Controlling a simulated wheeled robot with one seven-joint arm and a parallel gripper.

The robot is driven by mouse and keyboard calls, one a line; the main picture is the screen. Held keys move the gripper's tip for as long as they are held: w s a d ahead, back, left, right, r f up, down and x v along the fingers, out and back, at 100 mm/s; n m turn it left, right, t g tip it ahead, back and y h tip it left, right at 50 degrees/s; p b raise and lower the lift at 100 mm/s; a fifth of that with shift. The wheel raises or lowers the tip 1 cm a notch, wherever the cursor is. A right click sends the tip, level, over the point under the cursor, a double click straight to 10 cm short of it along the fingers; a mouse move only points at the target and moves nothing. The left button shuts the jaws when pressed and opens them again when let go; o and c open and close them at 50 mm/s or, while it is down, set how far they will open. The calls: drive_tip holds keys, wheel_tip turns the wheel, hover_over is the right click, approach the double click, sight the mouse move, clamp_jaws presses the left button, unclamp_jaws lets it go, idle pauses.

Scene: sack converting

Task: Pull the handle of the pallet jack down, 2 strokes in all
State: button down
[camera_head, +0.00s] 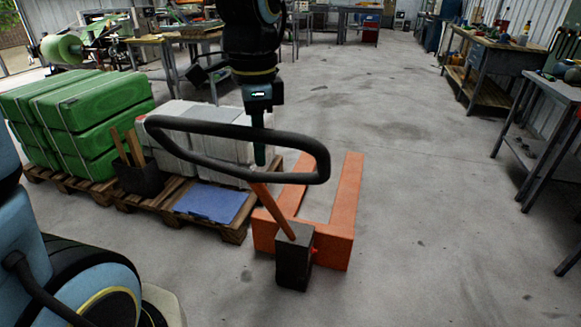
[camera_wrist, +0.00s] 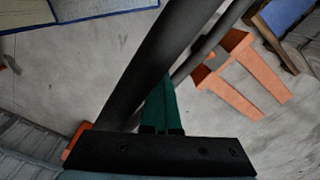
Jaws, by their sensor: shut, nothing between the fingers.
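The pallet jack has orange forks (camera_head: 343,205), a dark pump block (camera_head: 294,258) and an orange shaft (camera_head: 273,212) rising to a black loop handle (camera_head: 215,129). The handle stands raised, its loop wide in the head view. My gripper (camera_head: 260,157) points down at the loop, its teal fingertips showing within the loop's outline. It is shut and empty. In the wrist view a black handle bar (camera_wrist: 165,60) runs diagonally past my teal fingers (camera_wrist: 160,105), overlapping them. I cannot tell whether they touch. The forks (camera_wrist: 245,80) show at the right there.
Green sacks (camera_head: 95,105) and pale sacks (camera_head: 190,145) stand on wooden pallets at the left. A blue sheet (camera_head: 212,203) and a dark bin (camera_head: 140,178) with wooden pieces lie beside the jack. Workbenches (camera_head: 490,60) line the right. The floor right of the jack is clear.

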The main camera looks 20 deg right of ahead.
drive_tip(key=s+a+f+b, duration=0.1)
drive_tip(key=s+a+f, duration=0.2)
drive_tip(key=s, duration=0.1)
drive_tip(key=shift+a+f, duration=0.25)
drive_tip(key=shift+a, duration=0.05)
drive_tip(key=s+a+f+b, duration=0.3)
drive_tip(key=s+f+b, duration=0.1)
drive_tip(key=b, duration=0.2)
drive_tip(key=shift+a+f, duration=0.2)
drive_tip(key=shift+a, duration=0.2)
